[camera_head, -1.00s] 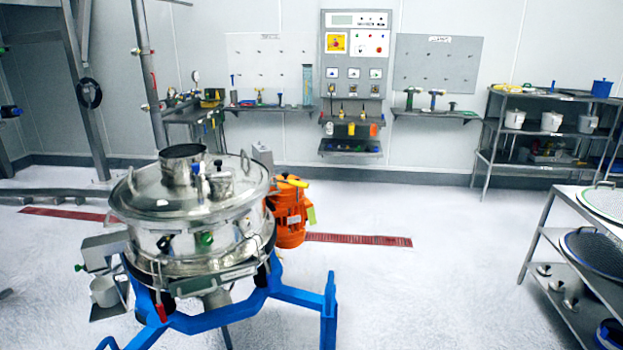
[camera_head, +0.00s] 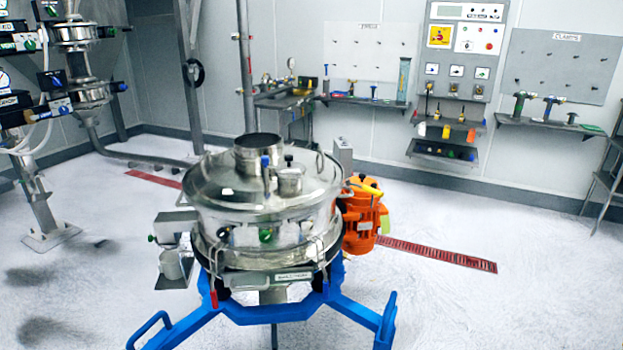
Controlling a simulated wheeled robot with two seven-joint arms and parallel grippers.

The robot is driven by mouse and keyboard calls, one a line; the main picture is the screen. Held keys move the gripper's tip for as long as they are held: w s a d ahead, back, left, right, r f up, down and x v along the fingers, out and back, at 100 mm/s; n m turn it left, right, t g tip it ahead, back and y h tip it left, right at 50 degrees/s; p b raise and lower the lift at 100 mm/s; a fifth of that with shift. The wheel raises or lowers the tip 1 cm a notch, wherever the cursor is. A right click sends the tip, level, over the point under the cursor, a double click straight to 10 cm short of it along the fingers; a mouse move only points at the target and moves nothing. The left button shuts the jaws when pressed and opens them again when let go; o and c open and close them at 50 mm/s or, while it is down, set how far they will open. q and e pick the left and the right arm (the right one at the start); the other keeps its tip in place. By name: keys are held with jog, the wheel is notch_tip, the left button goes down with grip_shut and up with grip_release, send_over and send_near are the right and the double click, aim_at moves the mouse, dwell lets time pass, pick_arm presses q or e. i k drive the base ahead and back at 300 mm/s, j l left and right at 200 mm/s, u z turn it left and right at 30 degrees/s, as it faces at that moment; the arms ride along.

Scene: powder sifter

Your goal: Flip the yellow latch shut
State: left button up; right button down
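The steel powder sifter (camera_head: 262,205) stands on a blue frame (camera_head: 265,312) in the middle of the view. A yellow lever-like piece (camera_head: 366,189), which looks like the yellow latch, is at the sifter's right side, above the orange motor (camera_head: 362,222). It slants slightly down to the right. It is too small to tell whether it is open or shut. A blue-topped lever (camera_head: 266,172) stands upright on the sifter lid, and a red-tipped lever (camera_head: 214,298) hangs low at the front. Neither of my grippers is in view.
Tall steel equipment with hoses and gauges (camera_head: 78,70) stands at the left. A control panel (camera_head: 460,60) and tool shelves (camera_head: 550,125) line the back wall. A red floor grate (camera_head: 440,254) runs right of the sifter. The floor at front right is clear.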

aim_at(373, 192)
jog(key=i+l+u, duration=0.1)
jog(key=l, duration=0.4)
jog(key=i+l+u, duration=0.1)
jog(key=l, duration=0.35)
jog(key=i+l+u, duration=0.15)
jog(key=l, duration=0.35)
jog(key=i+l+u, duration=0.1)
jog(key=l, duration=0.45)
jog(key=i+l+u, duration=0.1)
jog(key=l, duration=0.4)
